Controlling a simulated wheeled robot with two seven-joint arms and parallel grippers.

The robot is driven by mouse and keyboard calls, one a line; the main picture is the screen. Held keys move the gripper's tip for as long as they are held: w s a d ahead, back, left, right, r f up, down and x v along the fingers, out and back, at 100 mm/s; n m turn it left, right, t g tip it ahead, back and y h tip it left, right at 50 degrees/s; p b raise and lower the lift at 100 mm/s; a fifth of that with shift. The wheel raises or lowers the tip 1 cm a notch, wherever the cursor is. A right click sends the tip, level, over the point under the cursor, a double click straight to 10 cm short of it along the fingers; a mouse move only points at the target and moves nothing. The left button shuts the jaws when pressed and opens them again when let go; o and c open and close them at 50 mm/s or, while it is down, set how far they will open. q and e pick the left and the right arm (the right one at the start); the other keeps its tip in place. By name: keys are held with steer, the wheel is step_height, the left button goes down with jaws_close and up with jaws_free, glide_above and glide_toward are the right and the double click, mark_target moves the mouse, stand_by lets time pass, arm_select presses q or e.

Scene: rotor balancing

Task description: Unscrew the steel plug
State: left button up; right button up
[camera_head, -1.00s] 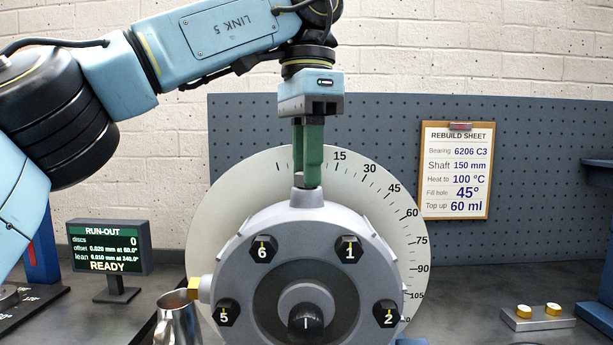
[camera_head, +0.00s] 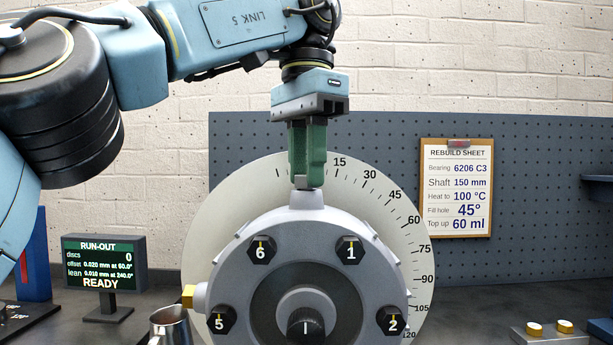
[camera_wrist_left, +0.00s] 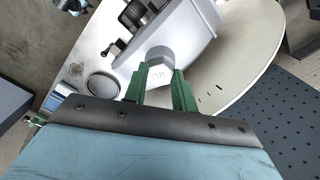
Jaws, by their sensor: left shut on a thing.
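My left gripper (camera_head: 307,184) points straight down onto the top boss (camera_head: 306,200) of the round grey housing (camera_head: 230,268). Its green fingers are shut on the steel plug, which is mostly hidden between the fingertips in the head view. In the left wrist view the fingers (camera_wrist_left: 162,82) stand on either side of the pale grey plug (camera_wrist_left: 160,70), whose end face carries a small mark. The plug sits at the boss; I cannot tell how far it is threaded in. My right gripper is not in view.
A graduated dial disc (camera_head: 408,238) stands behind the housing. A brass fitting (camera_head: 188,296) is on its left side, above a metal jug (camera_head: 170,325). A run-out display (camera_head: 103,264) stands at left. A rebuild sheet (camera_head: 457,188) hangs on the pegboard.

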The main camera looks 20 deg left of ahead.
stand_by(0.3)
arm_select(q)
steer(key=shift+n+b, duration=0.6)
steer(key=shift+n, duration=0.5)
steer(key=o, duration=1)
steer(key=shift+w+a, duration=0.1)
